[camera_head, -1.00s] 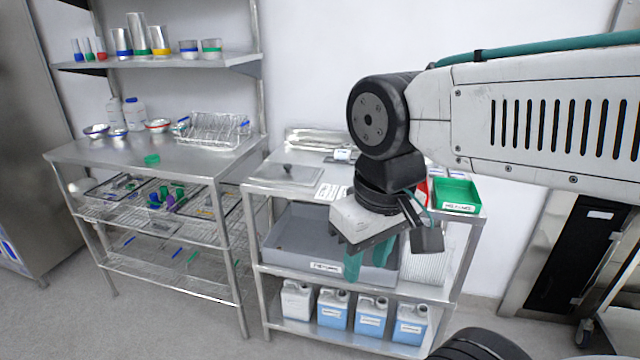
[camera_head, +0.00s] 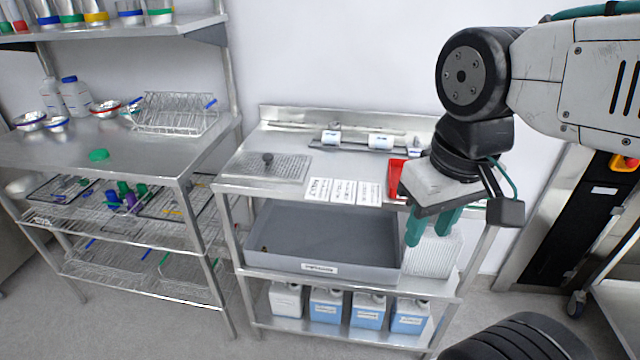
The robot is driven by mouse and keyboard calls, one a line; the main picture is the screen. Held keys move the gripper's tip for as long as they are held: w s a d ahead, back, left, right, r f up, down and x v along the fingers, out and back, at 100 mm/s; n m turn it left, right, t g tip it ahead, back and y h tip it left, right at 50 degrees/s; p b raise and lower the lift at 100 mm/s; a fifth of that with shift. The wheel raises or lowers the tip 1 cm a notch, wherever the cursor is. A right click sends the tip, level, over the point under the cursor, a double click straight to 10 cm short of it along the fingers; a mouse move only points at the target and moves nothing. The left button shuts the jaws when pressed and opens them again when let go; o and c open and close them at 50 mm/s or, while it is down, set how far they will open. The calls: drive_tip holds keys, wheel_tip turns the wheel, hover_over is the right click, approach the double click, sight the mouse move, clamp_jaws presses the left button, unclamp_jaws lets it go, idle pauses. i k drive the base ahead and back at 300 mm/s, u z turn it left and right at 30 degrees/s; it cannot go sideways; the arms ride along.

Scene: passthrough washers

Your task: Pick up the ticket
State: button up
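Three white printed cards lie side by side near the front edge of the steel table: a left one (camera_head: 318,189), a middle one (camera_head: 343,191) and a right one (camera_head: 370,193). They look like tickets, but their print is too small to read. My gripper (camera_head: 431,228) points down to the right of the cards, in front of the table's right part. Its two teal fingers are apart with nothing visible between them. My gripper and wrist hide part of the table's right end.
The steel table (camera_head: 240,170) also bears a perforated plate with a dark knob (camera_head: 267,165), white rolls (camera_head: 381,141) and a partly hidden red tray (camera_head: 396,178). A grey bin (camera_head: 320,240) and several jugs (camera_head: 327,306) stand below. Another steel bench (camera_head: 160,157) is at left.

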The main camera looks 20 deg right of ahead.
sight(319, 188)
drive_tip(key=k, duration=0.5)
drive_tip(key=z, duration=1.75)
drive_tip(key=i, duration=1.3)
drive_tip(key=u, duration=2.65)
